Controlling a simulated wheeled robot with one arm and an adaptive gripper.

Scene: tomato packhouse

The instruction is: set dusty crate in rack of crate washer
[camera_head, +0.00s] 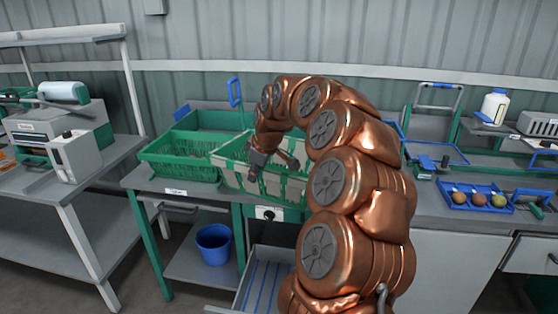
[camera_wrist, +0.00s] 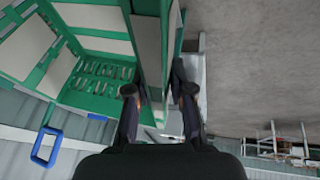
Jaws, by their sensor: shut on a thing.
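The dusty crate (camera_head: 228,165), green with pale grey-beige patches on its walls, sits on the bench left of my arm. My gripper (camera_head: 272,160) is at this crate, and my arm hides its right part. In the wrist view my gripper (camera_wrist: 157,91) has one finger on each side of the crate's wall and is shut on it. The inside of the crate (camera_wrist: 92,44) shows there, with its slotted green floor. Below the bench an open pull-out tray with blue bars (camera_head: 262,278) shows; I cannot tell whether it is the washer's rack.
A clean-looking green crate (camera_head: 180,158) stands close on the left. A blue bucket (camera_head: 213,245) is on the lower shelf. A label machine (camera_head: 62,130) stands on the left table. A blue tray with several tomatoes (camera_head: 476,197) lies on the right bench.

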